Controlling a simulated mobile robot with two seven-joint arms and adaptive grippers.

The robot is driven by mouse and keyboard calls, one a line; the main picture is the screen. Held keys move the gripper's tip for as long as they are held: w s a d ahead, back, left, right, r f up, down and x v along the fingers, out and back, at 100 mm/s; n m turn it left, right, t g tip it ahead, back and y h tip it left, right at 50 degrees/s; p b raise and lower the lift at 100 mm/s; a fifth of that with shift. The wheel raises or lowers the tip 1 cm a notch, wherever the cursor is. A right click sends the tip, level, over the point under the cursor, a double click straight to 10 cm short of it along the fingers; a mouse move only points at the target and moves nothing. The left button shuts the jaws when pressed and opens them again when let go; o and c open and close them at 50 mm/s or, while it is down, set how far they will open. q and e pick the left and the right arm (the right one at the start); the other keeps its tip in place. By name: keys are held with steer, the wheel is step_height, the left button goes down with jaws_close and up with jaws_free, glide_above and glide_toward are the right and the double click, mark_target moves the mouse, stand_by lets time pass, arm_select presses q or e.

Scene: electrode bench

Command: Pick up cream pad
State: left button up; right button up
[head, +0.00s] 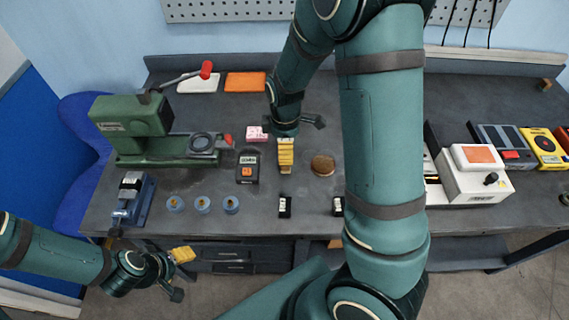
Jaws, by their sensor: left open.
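The cream pad (199,84) lies flat at the back left of the bench, beside an orange pad (245,82). My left gripper (184,254) has yellow fingertips. It is open in front of the bench's front edge, at the lower left, far from the cream pad. My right gripper (285,155) points down over the middle of the bench, to the right of and in front of the pads. Its yellow fingers are seen from above, and their gap does not show.
The green lever press (130,125) stands at the left. A black box (247,168), a pink block (258,133) and a brown disc (323,164) are around my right gripper. Blue round pieces (203,204) line the front. My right arm hides much of the bench's right half.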

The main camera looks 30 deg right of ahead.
step_height(320, 180, down, 2)
steer(key=shift+f, duration=0.2)
steer(key=f, duration=0.2)
steer(key=f+b, duration=0.1)
steer(key=f, duration=0.1)
steer(key=shift+s+a+f, duration=0.1)
steer(key=shift+a, duration=0.3)
steer(key=shift+f, duration=0.45)
steer(key=c, duration=1.2)
